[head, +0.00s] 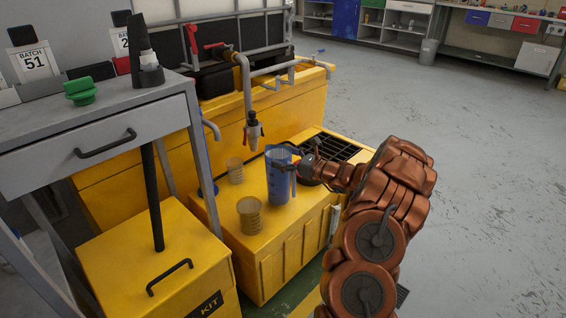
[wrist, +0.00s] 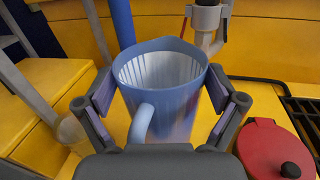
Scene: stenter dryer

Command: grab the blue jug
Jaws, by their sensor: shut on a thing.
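The blue jug (head: 279,180) stands upright on the yellow ledge below a tap, in the head view. In the wrist view the jug (wrist: 165,92) fills the middle, with its open rim up and its handle towards my camera. My gripper (head: 291,167) reaches it from the right in the head view. In the wrist view my gripper (wrist: 164,100) has one finger on each side of the jug, shut on its body. The jug's far side and base are hidden in the wrist view.
Two clear beakers (head: 250,215) (head: 235,170) stand left of the jug. A tap (head: 253,130) hangs above and behind it. A red lidded pot (wrist: 275,150) and a black grate (head: 335,146) are to the right. A yellow kit box (head: 150,255) stands at front left.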

